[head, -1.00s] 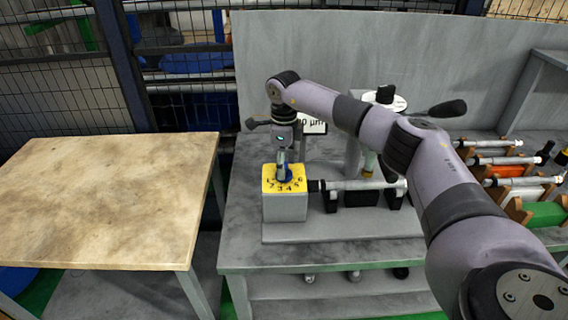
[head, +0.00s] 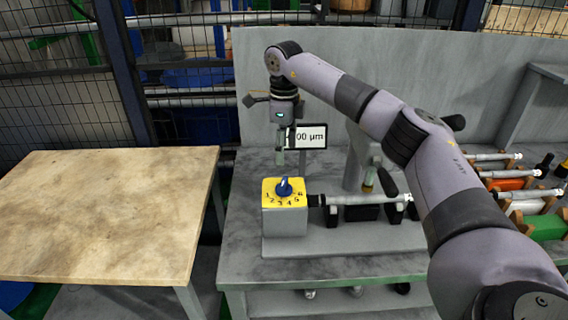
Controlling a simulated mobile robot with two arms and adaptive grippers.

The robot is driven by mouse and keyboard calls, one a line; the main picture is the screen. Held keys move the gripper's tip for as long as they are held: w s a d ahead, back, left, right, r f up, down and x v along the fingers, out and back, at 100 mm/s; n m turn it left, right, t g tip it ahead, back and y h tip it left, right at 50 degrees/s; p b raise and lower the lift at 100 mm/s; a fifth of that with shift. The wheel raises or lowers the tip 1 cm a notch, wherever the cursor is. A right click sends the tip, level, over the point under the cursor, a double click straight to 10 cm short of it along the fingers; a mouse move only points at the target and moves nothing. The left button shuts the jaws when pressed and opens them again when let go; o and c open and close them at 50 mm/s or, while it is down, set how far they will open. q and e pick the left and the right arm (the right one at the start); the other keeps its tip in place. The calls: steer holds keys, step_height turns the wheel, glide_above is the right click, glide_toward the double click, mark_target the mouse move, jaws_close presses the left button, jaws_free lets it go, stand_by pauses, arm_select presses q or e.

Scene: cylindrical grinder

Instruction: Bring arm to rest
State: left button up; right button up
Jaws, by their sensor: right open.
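My right arm comes in from the lower right and arches over the grey bench. My right gripper (head: 281,155) points down above and behind the yellow dial face, open and empty, apart from the knob. The blue knob (head: 284,187) sits on the yellow numbered plate (head: 270,198) on top of a grey block (head: 284,221). A shaft-like workpiece (head: 358,200) lies horizontally to the right of the block. A display (head: 311,136) reading "00 µm" is partly hidden behind the gripper. My left gripper is not in view.
A bare wooden-topped table (head: 100,215) stands on the left. At the right, several shafts rest in wooden holders (head: 520,218). A lever with a black handle (head: 388,183) stands behind the workpiece. A grey panel (head: 400,70) and a mesh fence (head: 60,100) stand at the back.

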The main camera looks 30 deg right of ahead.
steer(key=shift+r, duration=0.9)
steer(key=shift+f, duration=0.1)
